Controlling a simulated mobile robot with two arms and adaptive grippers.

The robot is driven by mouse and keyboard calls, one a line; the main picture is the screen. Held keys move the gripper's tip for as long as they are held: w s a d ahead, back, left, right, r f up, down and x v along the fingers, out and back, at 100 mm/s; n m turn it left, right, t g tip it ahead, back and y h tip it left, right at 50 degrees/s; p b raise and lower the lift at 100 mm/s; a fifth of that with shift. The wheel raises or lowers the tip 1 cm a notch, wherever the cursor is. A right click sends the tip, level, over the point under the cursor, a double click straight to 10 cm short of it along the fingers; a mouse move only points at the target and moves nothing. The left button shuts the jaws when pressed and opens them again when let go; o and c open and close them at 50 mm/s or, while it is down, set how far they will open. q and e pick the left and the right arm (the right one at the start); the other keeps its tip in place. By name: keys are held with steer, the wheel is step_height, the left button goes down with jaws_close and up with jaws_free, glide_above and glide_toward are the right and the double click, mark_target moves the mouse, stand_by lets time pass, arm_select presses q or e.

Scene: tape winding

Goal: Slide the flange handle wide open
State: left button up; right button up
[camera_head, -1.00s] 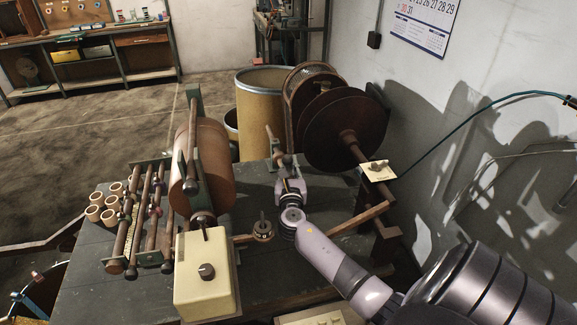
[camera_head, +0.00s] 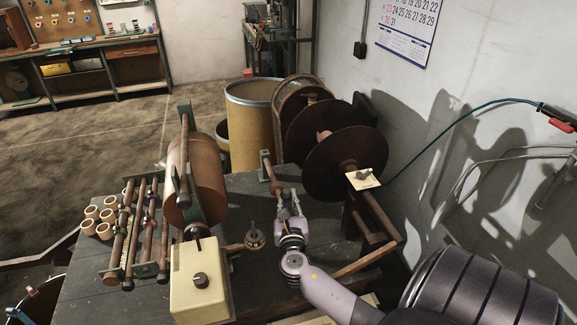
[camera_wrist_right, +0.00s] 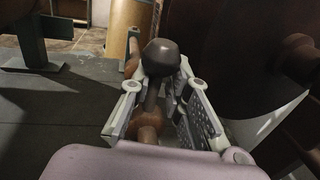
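The handle, a dark round knob (camera_wrist_right: 162,57) on a thin stem, stands between the two fingers of my right gripper (camera_wrist_right: 158,92) in the right wrist view. The fingers are apart, with space beside the stem; whether either touches the knob is hard to tell. In the head view my right gripper (camera_head: 291,205) is low over the table beside a rusty bar (camera_head: 267,170), its two prongs spread. The dark round flange (camera_head: 345,165) stands to the right, apart from the disc behind it, with a reddish core showing between. My left gripper is out of view.
A cream control box (camera_head: 200,290) with a knob and a large brown roll (camera_head: 200,175) stand on the left of the dark table (camera_head: 80,295). Several tape rolls (camera_head: 98,222) are at its left edge. A tan drum (camera_head: 250,125) stands behind.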

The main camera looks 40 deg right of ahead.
steer(key=shift+o, duration=0.6)
steer(key=shift+w+a+r, duration=0.2)
steer(key=shift+w+r, duration=0.05)
steer(key=shift+r, duration=0.2)
steer(key=shift+o, duration=0.7)
steer(key=shift+s+a, duration=0.1)
steer(key=shift+a, duration=0.05)
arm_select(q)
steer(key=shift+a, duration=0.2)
arm_select(e)
steer(key=shift+o, duration=1.3)
steer(key=v, duration=1.1)
steer(key=shift+s+f, duration=0.4)
steer(key=shift+s, duration=0.15)
